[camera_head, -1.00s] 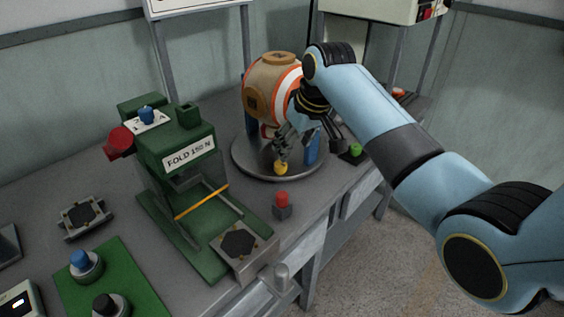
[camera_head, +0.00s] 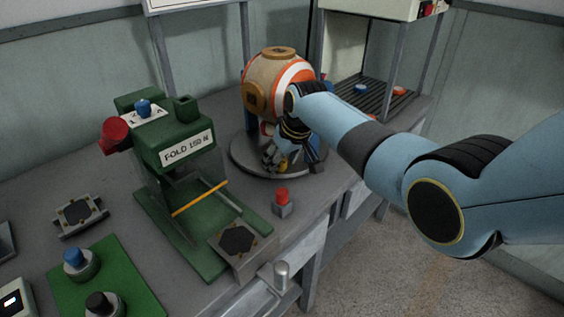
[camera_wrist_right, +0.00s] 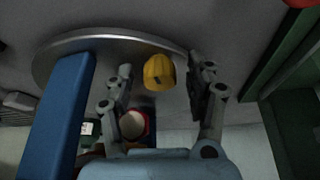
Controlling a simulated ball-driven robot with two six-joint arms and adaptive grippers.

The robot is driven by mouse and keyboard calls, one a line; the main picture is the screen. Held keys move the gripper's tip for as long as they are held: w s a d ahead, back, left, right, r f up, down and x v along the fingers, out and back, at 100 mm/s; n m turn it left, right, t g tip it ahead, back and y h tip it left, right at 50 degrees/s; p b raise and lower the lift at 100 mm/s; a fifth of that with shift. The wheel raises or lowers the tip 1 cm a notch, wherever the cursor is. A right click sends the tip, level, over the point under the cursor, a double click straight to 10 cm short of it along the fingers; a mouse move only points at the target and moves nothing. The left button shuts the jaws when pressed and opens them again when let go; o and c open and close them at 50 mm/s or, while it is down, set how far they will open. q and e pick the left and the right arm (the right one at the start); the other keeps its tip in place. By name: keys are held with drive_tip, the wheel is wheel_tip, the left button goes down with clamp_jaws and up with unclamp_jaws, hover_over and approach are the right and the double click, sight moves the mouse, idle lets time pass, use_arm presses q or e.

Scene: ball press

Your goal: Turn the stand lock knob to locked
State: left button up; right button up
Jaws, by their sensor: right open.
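The yellow stand lock knob (camera_wrist_right: 159,72) sits near the rim of the round grey stand (camera_head: 243,160); a dark mark shows on its face. In the head view only a bit of the knob (camera_head: 284,163) shows behind my fingers. My right gripper (camera_head: 274,156) points down over the stand. In the right wrist view its fingers (camera_wrist_right: 161,68) are open, one on each side of the knob; I cannot tell whether they touch it. The orange, white and tan ball (camera_head: 268,75) rests above the stand. My left gripper is not in view.
A blue post (camera_wrist_right: 57,120) of the stand is close left of my fingers in the wrist view. The green press (camera_head: 175,150) stands left of the stand. A red button (camera_head: 282,196) is in front of it. A slatted rack (camera_head: 372,92) lies behind.

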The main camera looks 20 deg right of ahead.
clamp_jaws()
drive_tip(key=shift+r+m+p, duration=0.15)
drive_tip(key=shift+m+p, duration=0.45)
drive_tip(key=shift+a+m+h, duration=0.1)
drive_tip(key=shift+m+h, duration=0.3)
drive_tip(key=shift+m+p, duration=0.35)
drive_tip(key=shift+m, duration=0.15)
unclamp_jaws()
